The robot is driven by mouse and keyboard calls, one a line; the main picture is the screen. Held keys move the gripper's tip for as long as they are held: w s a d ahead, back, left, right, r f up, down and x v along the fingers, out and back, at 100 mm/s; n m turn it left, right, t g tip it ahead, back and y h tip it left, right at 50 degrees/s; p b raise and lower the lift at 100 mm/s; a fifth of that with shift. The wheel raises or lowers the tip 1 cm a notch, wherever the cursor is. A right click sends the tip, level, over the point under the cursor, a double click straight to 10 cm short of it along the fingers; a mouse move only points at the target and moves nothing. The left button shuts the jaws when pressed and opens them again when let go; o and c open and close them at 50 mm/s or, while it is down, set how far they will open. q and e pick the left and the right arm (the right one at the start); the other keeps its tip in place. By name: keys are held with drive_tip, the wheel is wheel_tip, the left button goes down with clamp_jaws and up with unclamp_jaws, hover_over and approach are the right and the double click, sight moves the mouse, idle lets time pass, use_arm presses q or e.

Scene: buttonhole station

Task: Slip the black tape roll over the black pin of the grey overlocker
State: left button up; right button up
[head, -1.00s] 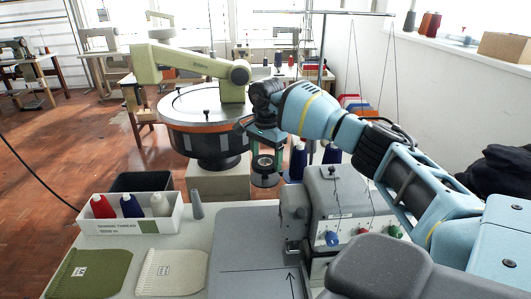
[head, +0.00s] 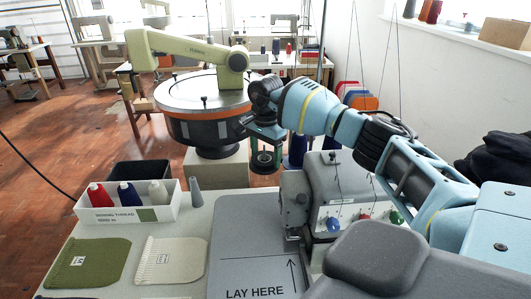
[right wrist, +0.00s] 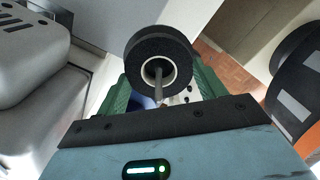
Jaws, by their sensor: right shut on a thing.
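The black tape roll (right wrist: 160,58) has a pale core and sits between the green fingers of my right gripper (right wrist: 158,88), which is shut on it. In the right wrist view a thin grey rod shows at the roll's hole; I cannot tell what it belongs to. In the head view my right gripper (head: 265,152) hangs left of and behind the grey overlocker (head: 322,185), apart from its top, with the roll small and dark there. A small dark upright piece (head: 333,157) on the overlocker's top may be the black pin. My left gripper is out of view.
A round dark drum machine (head: 205,125) with a green arm (head: 185,57) stands behind. A white thread box (head: 150,212), a grey cone (head: 195,185) and two mats (head: 100,262) lie left. A grey plate (head: 250,260) marked LAY HERE fills the front.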

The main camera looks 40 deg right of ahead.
drive_tip(key=o, duration=1)
wheel_tip(320, 180, up, 8)
drive_tip(key=shift+f, duration=0.1)
drive_tip(key=shift+a, duration=0.1)
idle(0.7)
